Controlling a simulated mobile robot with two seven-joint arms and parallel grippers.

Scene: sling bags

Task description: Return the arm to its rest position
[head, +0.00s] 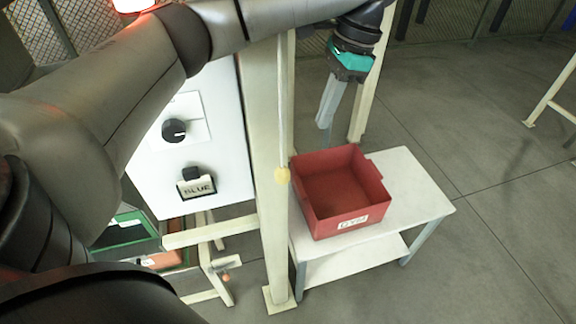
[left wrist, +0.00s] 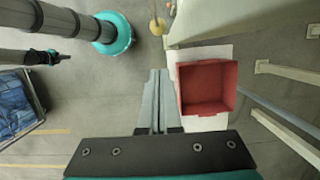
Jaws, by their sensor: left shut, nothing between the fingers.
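My left arm reaches across the top of the head view from the left. My left gripper (head: 325,122) points down, shut and empty, above and behind the red bin. In the left wrist view its two grey fingers (left wrist: 157,74) lie together with nothing between them.
The red bin (head: 362,219) stands on a white table (head: 425,200) and looks empty. A cream post (head: 266,150) stands left of it. A white panel (head: 215,130) has a black knob and a label reading BLUE. Open floor lies right.

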